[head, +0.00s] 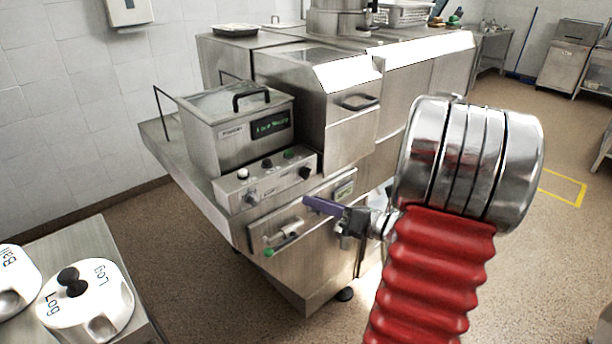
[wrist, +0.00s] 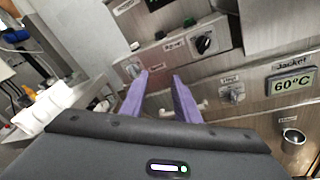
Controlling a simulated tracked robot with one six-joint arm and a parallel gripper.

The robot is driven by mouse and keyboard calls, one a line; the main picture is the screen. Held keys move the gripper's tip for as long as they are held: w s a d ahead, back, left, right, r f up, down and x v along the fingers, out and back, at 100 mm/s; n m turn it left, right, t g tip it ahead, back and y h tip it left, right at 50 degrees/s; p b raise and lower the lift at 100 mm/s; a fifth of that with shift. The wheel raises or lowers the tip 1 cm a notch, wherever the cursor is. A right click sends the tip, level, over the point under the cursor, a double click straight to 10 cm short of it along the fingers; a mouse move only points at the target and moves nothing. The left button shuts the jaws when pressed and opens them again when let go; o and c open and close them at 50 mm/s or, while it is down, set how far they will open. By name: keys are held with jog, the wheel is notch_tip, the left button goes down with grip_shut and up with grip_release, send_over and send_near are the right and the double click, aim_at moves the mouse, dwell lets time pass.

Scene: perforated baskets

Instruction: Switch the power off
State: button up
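My gripper (head: 322,207) is in front of the steel machine's lower panel, below and right of the upper control panel (head: 268,184). In the wrist view its purple fingers (wrist: 160,82) stand apart with nothing held between them. The upper panel carries a black rotary knob (head: 305,172) at its right end. That black knob also shows in the wrist view (wrist: 204,43), above and right of the fingertips. The panel labels are too small to read, so I cannot tell which control is the power switch.
A lidded steel tank (head: 236,122) with a lit green display stands behind the panel. In the wrist view a "Jacket" display (wrist: 292,84) reads 60°C. Two white lidded containers, one marked Log (head: 88,295), stand at lower left. Open floor lies around the machine's base.

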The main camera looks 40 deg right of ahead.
aim_at(309, 175)
jog(key=s+d+f+m+t+h, duration=0.1)
jog(key=s+d+m+h, duration=0.1)
jog(key=d, duration=0.5)
jog(key=m+h, duration=0.1)
jog(key=m, duration=0.1)
jog(key=shift+s+d+m+t+h, duration=0.3)
jog(key=shift+s+d+m, duration=0.05)
jog(key=shift+d+m, duration=0.05)
jog(key=shift+w, duration=0.1)
jog(key=w, duration=1.3)
jog(key=shift+w+a, duration=0.25)
jog(key=shift+w, duration=0.1)
jog(key=shift+c, duration=0.2)
jog(key=shift+f, duration=0.1)
grip_shut()
